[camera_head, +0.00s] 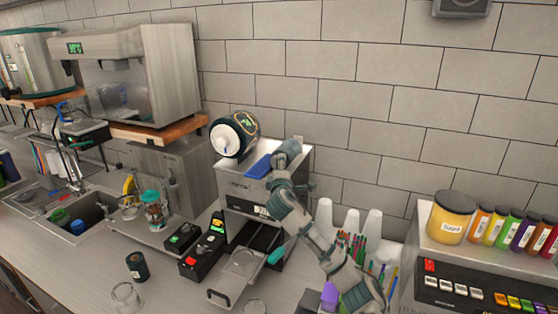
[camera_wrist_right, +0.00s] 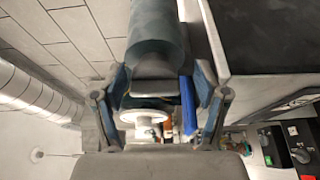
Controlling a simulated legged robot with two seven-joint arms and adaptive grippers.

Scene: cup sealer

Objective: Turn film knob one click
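The cup sealer (camera_head: 250,190) is a steel box at the middle of the counter in the head view. A dark film roll (camera_head: 243,130) with a white end disc (camera_head: 224,139) sits on its top left. My right gripper (camera_head: 285,155) is above the sealer's right side, right of the roll. In the right wrist view its two fingers (camera_wrist_right: 164,88) are spread apart. A dark teal cylinder (camera_wrist_right: 157,40) and a white round knob-like part (camera_wrist_right: 143,118) show between them; I cannot tell whether either is touched. My left gripper is not in view.
A blue flat piece (camera_head: 258,167) lies on the sealer's top. A cup tray (camera_head: 236,277) extends from its front. White cup stacks (camera_head: 350,222) and colored straws stand to the right. A black-and-red device (camera_head: 203,254) stands left. The wall is close behind.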

